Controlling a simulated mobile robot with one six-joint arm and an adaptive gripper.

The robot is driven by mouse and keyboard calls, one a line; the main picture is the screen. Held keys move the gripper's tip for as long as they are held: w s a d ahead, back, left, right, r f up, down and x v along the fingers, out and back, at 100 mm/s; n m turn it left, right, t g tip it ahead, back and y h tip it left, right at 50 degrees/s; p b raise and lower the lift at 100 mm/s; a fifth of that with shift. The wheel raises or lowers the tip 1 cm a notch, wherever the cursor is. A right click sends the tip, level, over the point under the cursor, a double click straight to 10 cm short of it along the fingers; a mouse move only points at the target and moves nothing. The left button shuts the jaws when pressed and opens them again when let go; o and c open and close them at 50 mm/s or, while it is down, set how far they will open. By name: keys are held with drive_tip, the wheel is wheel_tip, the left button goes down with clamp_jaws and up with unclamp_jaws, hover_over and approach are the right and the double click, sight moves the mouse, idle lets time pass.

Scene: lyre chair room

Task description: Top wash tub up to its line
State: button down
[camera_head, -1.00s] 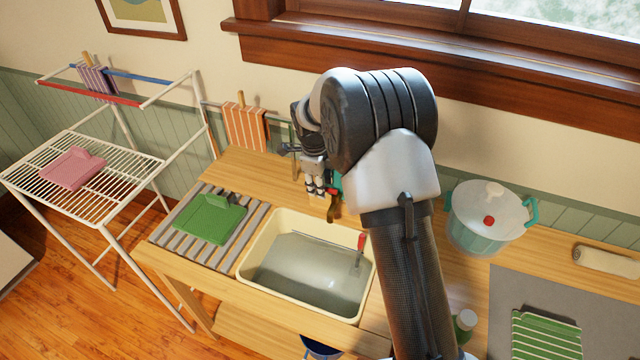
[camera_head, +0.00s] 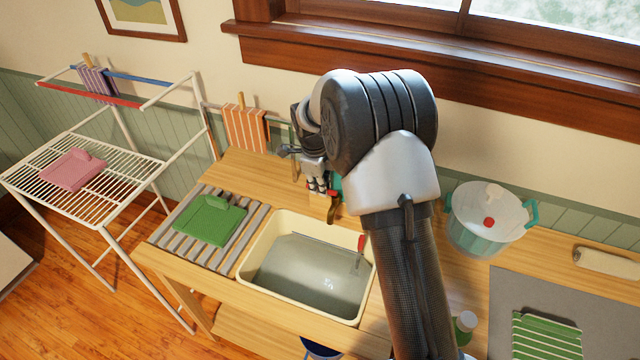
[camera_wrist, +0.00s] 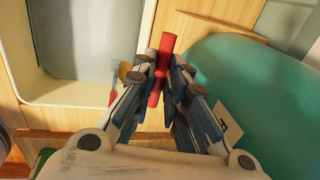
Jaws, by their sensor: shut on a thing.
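The cream wash tub (camera_head: 252,262) stands on the wooden bench with grey water (camera_head: 305,270) in it. It also shows in the wrist view (camera_wrist: 75,92). A red-topped strip (camera_head: 361,243) is at its right inner wall. A teal vessel (camera_head: 336,181), mostly hidden behind my arm, stands behind the tub; it fills the right of the wrist view (camera_wrist: 225,85). A brass spout (camera_head: 333,213) shows below it, near the tub's back edge. My gripper (camera_wrist: 163,72) is shut on a red handle (camera_wrist: 168,42) beside the teal vessel. The tub's fill line is not clear.
A slatted rack (camera_head: 168,238) with a green item (camera_head: 208,221) is left of the tub. A lidded pot (camera_head: 485,225), a small bottle (camera_head: 464,325) and a grey mat (camera_head: 505,300) with a green striped cloth (camera_head: 545,335) are to the right. A drying rack (camera_head: 100,185) stands far left.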

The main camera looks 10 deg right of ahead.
drive_tip(key=shift+s+a+n, duration=0.1)
drive_tip(key=shift+s+n, duration=0.25)
drive_tip(key=shift+n, duration=0.75)
drive_tip(key=c, duration=1.6)
unclamp_jaws()
wheel_tip(320, 180, up, 12)
drive_tip(key=s+a, duration=0.1)
drive_tip(key=s, duration=0.1)
drive_tip(key=shift+s+f, duration=0.1)
idle(4.1)
